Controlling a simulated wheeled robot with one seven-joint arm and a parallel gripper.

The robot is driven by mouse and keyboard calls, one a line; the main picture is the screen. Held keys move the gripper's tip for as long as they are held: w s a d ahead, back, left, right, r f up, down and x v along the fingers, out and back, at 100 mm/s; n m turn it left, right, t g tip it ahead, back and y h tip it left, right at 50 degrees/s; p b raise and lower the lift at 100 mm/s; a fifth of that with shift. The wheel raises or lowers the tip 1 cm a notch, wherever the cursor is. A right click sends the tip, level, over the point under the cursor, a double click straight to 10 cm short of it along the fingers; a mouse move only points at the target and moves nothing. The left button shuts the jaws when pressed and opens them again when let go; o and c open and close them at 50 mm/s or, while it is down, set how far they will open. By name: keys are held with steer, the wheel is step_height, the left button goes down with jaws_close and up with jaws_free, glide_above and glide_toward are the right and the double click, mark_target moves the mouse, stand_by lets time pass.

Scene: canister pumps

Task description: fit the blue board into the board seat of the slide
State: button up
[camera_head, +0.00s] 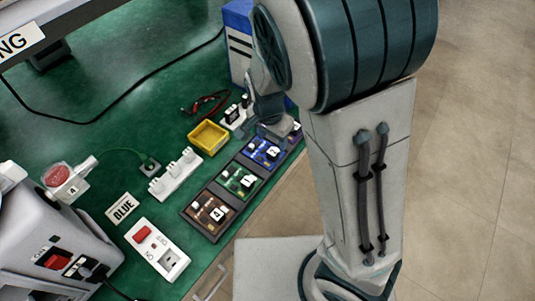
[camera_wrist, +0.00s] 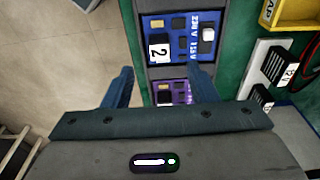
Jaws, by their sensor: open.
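The blue board (camera_head: 264,151) lies in a dark tray (camera_head: 228,190), between a green board (camera_head: 240,180) and a purple board partly hidden by my arm. In the wrist view the blue board (camera_wrist: 178,25) carries a white block marked 2. The purple board (camera_wrist: 173,95) shows beside it, between my fingers. My gripper (camera_wrist: 162,78) is open and empty, above the tray near the edge between these two boards. In the head view my gripper (camera_head: 274,126) hangs just beyond the blue board. A white slotted holder (camera_head: 175,175), which looks like the slide, lies left of the tray with no board seen in it.
A brown board (camera_head: 212,212) fills the tray's near end. A yellow bin (camera_head: 208,137) stands close to the tray's left side. A cabled part (camera_head: 68,180) with a red disc is at left.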

mark_target(273, 152)
steer(key=shift+w+d+f+b, duration=0.1)
steer(key=shift+f+b, duration=0.2)
steer(key=shift+f, duration=1.3)
steer(key=shift+w+d+f+b, duration=0.1)
steer(key=shift+f+b, duration=0.15)
steer(key=shift+f, duration=1.3)
steer(key=shift+c, duration=0.3)
steer(key=c, duration=1)
